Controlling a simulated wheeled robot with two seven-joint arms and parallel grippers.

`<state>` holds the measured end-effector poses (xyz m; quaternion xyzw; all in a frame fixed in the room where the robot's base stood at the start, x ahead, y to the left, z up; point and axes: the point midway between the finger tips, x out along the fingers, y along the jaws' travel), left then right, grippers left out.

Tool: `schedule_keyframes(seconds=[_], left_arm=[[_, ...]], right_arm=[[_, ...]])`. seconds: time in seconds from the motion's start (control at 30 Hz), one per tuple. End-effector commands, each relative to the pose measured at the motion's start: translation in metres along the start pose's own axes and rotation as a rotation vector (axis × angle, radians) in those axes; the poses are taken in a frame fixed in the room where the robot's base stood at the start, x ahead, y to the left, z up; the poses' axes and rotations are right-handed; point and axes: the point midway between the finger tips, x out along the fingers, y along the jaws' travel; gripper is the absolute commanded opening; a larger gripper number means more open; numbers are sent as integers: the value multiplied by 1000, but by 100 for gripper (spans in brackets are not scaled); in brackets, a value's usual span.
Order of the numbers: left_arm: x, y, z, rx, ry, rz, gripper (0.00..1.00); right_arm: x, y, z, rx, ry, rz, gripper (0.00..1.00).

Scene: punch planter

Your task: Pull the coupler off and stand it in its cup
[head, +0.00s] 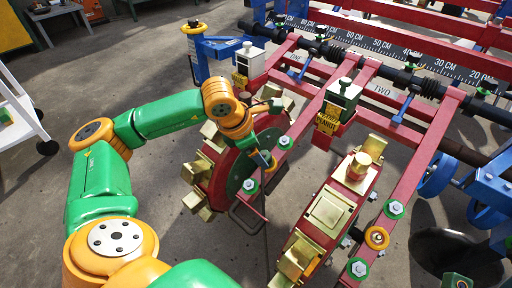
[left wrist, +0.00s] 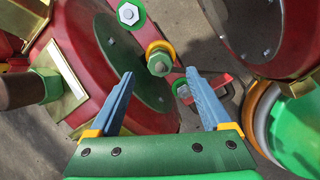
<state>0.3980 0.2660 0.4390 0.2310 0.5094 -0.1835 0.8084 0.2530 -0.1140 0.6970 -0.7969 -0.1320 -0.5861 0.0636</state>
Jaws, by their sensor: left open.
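My left gripper (head: 268,163) is beside the hub of the nearer-left red punch wheel (head: 215,178). In the left wrist view its two blue fingers (left wrist: 160,85) are apart and empty. A hex fitting with a yellow collar (left wrist: 160,60) lies beyond the fingertips, between their lines; it may be the coupler, but I cannot be sure. The gripper hides this hub in the head view. I cannot identify the cup. My right gripper is not in view.
Red frame bars (head: 423,150) with green-ringed bolts run beside both wheels. Seed boxes (head: 340,95) stand above them, and a marked scale bar (head: 390,48) crosses behind. A blue post (head: 200,65) stands behind the left wheel. Open floor (head: 95,70) lies at left.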

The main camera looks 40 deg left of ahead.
Motion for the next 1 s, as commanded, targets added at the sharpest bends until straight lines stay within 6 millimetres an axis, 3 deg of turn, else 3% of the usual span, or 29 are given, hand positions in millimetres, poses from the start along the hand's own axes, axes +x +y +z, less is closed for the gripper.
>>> schedule_keyframes(seconds=[0.1,0.23,0.57,0.67,0.8,0.9,0.93,0.97,1.0], left_arm=[[28,-2,-1,-2,0,-4,82],[47,-2,0,-3,-2,-5,82],[54,-1,1,-2,-2,-5,82],[54,-1,1,-3,-2,-5,61],[54,-1,1,-3,-2,-6,23],[54,-1,1,-3,-2,-6,0],[54,-1,1,-3,-2,-6,0],[54,-1,1,-3,-3,-6,41],[54,-1,1,-3,-3,-6,30]], right_arm=[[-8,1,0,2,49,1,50],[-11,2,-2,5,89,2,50],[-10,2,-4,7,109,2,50],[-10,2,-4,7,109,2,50],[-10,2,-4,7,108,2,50],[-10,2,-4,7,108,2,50],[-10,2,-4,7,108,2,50],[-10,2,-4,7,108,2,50],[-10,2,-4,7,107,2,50]])
